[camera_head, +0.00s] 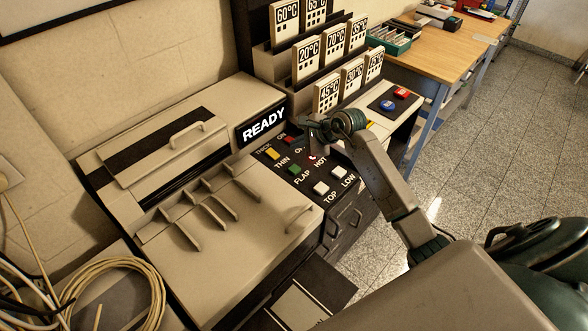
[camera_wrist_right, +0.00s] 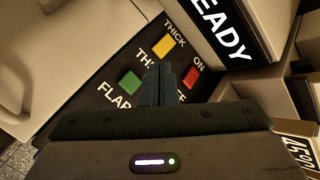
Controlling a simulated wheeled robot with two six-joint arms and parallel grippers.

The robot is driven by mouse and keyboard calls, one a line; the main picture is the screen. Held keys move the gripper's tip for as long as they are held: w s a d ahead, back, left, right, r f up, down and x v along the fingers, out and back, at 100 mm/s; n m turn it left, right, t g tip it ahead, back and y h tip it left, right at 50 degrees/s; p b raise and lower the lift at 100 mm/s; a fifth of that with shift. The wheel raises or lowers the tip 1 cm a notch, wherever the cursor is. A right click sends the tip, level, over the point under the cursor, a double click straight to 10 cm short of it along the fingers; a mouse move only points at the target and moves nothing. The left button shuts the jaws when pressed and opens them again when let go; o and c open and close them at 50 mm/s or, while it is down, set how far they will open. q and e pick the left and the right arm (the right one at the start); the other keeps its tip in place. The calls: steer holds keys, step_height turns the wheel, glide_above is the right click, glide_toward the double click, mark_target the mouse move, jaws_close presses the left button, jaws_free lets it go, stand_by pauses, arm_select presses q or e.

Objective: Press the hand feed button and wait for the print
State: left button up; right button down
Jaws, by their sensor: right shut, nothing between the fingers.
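A beige machine with a READY display (camera_head: 264,124) stands at centre left. Its black button panel has a yellow button (camera_head: 272,153), a red button (camera_head: 290,140), a green button (camera_head: 295,169) and white buttons (camera_head: 321,188) by the labels TOP and LOW. No label reading hand feed is legible. My right gripper (camera_head: 315,128) is over the panel's far right end, shut and empty. In the right wrist view its closed fingertips (camera_wrist_right: 160,72) appear between the green button (camera_wrist_right: 130,82) and red button (camera_wrist_right: 190,77), below the yellow button (camera_wrist_right: 164,45). Contact cannot be told. My left gripper is out of view.
Temperature cards (camera_head: 308,57) stand in a tiered rack behind the gripper. A red button (camera_head: 402,93) and a blue button (camera_head: 387,105) sit on a panel to the right. Coiled cable (camera_head: 120,265) lies at lower left. A wooden table (camera_head: 425,62) stands at the back.

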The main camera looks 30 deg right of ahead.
steer(key=b, duration=0.3)
glide_above(298, 169)
step_height(298, 169, down, 6)
steer(key=shift+a+f, duration=0.1)
steer(key=shift+f, duration=0.1)
steer(key=shift+f+b, duration=0.45)
steer(key=shift+b, duration=0.15)
steer(key=shift+r, duration=0.1)
stand_by(1.0)
steer(key=shift+f+b, duration=0.45)
steer(key=shift+b, duration=0.1)
